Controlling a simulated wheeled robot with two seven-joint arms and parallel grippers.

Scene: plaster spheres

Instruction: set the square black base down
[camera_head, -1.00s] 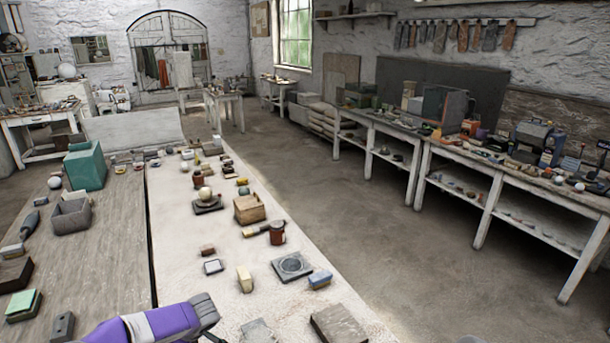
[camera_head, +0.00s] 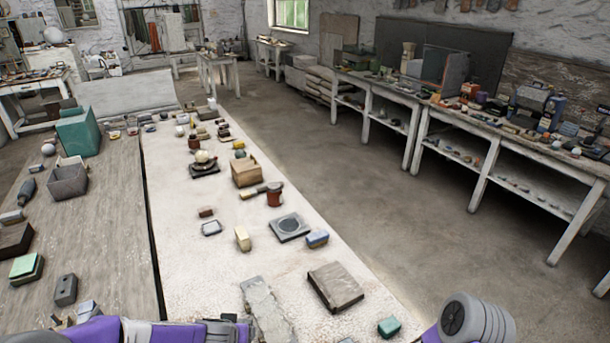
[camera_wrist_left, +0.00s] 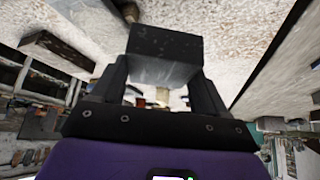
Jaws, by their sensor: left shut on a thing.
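In the left wrist view, my left gripper (camera_wrist_left: 160,78) is shut on a dark, flat-faced block, the square black base (camera_wrist_left: 165,48). It lies across between the two fingers, against a pale speckled surface; I cannot tell whether it touches that surface. In the head view, my purple left arm runs along the bottom edge; its fingers and the held base cannot be made out there. Part of my right arm shows at the lower right, but its gripper is out of view.
The white worktop (camera_head: 215,270) carries a grey plate with a round mark (camera_head: 290,227), a brown slab (camera_head: 335,286), a cream block (camera_head: 243,238), a grey slab (camera_head: 264,308) and a green block (camera_head: 389,327).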

